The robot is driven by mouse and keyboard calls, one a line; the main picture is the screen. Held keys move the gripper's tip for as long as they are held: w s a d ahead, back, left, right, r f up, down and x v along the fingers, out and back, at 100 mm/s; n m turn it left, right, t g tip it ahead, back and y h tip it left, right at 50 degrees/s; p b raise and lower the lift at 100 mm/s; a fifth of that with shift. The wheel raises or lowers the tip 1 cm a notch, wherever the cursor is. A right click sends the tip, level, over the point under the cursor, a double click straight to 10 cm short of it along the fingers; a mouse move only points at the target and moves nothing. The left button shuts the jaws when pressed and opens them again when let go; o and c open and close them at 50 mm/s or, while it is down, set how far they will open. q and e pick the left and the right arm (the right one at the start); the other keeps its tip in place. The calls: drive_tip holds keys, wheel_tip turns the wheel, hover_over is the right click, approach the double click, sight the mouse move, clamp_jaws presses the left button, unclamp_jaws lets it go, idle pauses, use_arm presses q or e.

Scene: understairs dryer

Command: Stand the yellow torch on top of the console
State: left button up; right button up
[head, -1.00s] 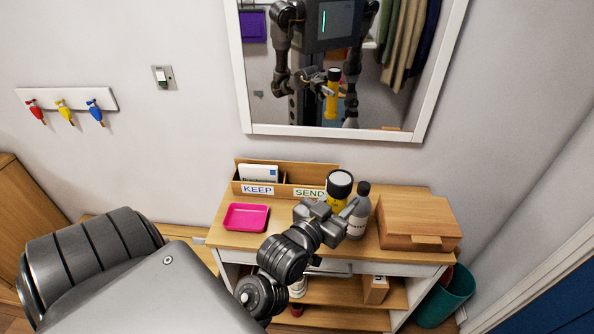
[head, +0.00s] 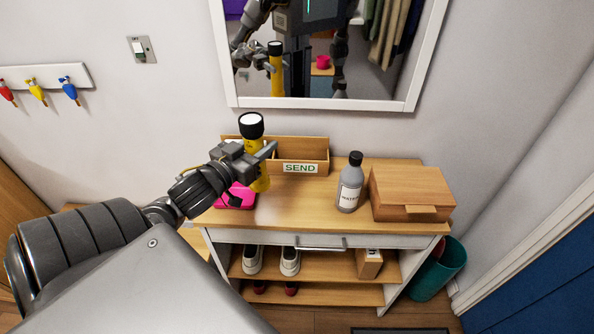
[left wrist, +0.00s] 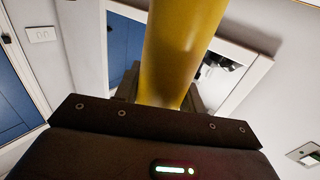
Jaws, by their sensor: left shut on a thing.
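The yellow torch (head: 258,176) has a black head with a pale lens facing up. My left gripper (head: 256,157) is shut on the torch's body and holds it upright. In the head view the torch overlaps the left part of the console (head: 300,205) and its letter box; I cannot tell whether its lower end touches the top. In the left wrist view the yellow torch body (left wrist: 172,50) rises from between the fingers. My right gripper is not in view.
On the console stand a pink tray (head: 236,198), partly hidden by my gripper, a wooden SEND letter box (head: 310,155), a grey water bottle (head: 350,185) and a wooden box (head: 410,192). The middle of the top is clear. A mirror (head: 415,75) hangs behind. Shoes are on the shelf below.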

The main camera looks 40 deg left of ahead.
use_arm(q)
drive_tip(key=w+d+f+b, duration=0.3)
drive_tip(key=w+f+b, duration=0.2)
drive_tip(key=w+f, duration=0.3)
drive_tip(key=shift+w+d, duration=0.35)
drive_tip(key=shift+w, duration=0.25)
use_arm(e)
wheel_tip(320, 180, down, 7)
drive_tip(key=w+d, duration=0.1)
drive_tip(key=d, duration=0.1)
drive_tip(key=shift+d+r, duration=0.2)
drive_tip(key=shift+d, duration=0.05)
use_arm(q)
drive_tip(key=f, duration=0.3)
drive_tip(key=shift+w+d+f+b, duration=0.1)
drive_tip(key=shift+w+f+b, duration=0.1)
drive_tip(key=shift+b, duration=0.15)
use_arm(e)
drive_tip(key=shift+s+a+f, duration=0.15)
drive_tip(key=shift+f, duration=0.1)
use_arm(q)
drive_tip(key=shift+f, duration=0.15)
drive_tip(key=o, duration=1.1)
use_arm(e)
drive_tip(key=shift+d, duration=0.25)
